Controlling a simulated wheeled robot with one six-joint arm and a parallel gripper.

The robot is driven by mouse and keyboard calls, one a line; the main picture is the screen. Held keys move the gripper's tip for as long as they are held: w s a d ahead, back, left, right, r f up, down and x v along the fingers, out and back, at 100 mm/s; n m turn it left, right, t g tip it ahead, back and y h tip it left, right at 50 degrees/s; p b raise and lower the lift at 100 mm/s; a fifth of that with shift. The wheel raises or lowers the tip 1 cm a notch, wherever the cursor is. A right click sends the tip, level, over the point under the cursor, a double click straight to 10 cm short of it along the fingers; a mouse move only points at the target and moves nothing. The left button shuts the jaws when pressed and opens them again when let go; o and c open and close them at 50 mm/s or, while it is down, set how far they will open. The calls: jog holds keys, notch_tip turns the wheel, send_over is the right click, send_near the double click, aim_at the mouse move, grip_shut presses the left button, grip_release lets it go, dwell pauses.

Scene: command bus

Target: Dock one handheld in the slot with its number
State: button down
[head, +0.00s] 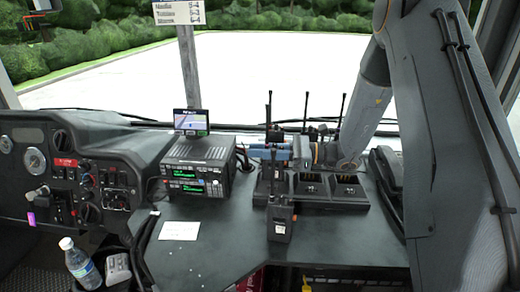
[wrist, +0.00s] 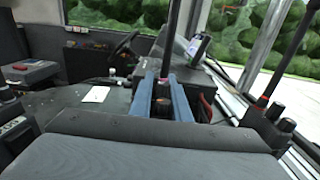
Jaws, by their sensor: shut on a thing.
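My gripper (head: 268,150) has blue fingers pointing left, above the left of the charging slots. In the wrist view the fingers (wrist: 164,100) are closed about a handheld, whose dark antenna (wrist: 172,40) rises between them; most of its body is hidden. A black handheld (head: 280,221) shows upright in front of the docks; I cannot tell whether it is the held one. The middle slot (head: 311,186) and right slot (head: 345,188) look empty. Other handhelds with antennas stand behind, and one shows at right in the wrist view (wrist: 281,132). Slot numbers are unreadable.
A radio unit (head: 198,172) with a small screen (head: 190,121) stands left of the docks. A white paper (head: 179,231) lies on the console. A phone handset (head: 388,170) is at right. A sign (head: 179,13) hangs above. The console's front right is clear.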

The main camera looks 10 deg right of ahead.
jog(key=shift+f, duration=0.2)
dwell(0.6)
jog(key=c, duration=1.6)
grip_release()
jog(key=shift+d, duration=0.15)
jog(key=d, duration=0.2)
jog(key=d+b, duration=0.1)
jog(key=d, duration=0.1)
jog(key=s+d, duration=0.1)
jog(key=d, duration=0.1)
jog(key=shift+s+d, duration=0.1)
jog(key=shift+d, duration=0.25)
jog(key=shift+s+d+b, duration=0.15)
jog(key=shift+d+b, duration=0.15)
jog(key=shift+d, duration=0.05)
